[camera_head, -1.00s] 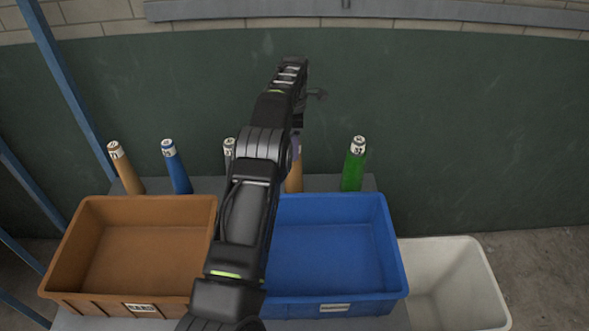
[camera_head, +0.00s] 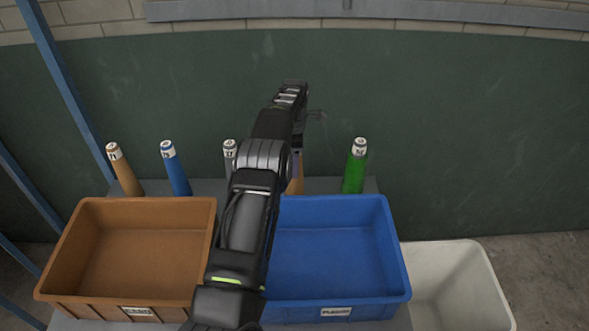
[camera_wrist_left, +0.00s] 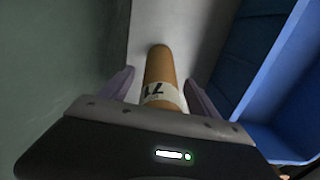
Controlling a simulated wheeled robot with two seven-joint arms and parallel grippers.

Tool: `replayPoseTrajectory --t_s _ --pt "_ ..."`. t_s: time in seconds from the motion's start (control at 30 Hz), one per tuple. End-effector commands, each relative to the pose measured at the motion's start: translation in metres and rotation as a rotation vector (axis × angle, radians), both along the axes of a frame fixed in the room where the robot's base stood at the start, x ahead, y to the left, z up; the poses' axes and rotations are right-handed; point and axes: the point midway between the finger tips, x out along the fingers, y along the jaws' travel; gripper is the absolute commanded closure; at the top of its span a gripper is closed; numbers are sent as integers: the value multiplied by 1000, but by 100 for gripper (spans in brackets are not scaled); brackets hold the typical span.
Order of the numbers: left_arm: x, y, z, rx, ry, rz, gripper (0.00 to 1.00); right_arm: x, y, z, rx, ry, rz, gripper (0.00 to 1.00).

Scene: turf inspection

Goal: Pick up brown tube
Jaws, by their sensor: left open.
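One brown tube (camera_head: 298,180) stands behind the blue tray, mostly hidden behind my left arm. In the left wrist view this brown tube (camera_wrist_left: 159,68), with a white printed label, lies between the two purple-grey fingers of my left gripper (camera_wrist_left: 156,85). The fingers are open on either side of it, with a gap showing. In the head view my left gripper (camera_head: 297,163) is over the tube and largely hidden by its own arm. Another brown tube (camera_head: 127,175) with a white label leans at the far left. My right gripper is not in view.
A blue tube (camera_head: 177,172), a grey tube (camera_head: 230,157) partly hidden by my arm, and a green tube (camera_head: 355,172) share the row. In front are a brown tray (camera_head: 70,250) and a blue tray (camera_head: 395,260). A white bin (camera_head: 480,280) stands at right. A dark green wall is behind.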

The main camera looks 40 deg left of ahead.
Motion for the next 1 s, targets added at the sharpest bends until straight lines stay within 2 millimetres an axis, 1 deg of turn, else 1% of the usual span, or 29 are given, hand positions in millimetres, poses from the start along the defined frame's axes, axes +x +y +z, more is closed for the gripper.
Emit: replayPoseTrajectory --t_s 0.57,1.0 --pt "0 0 -1 1 -1 0 30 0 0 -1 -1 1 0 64" --pt "0 0 -1 1 -1 0 65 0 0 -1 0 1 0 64"
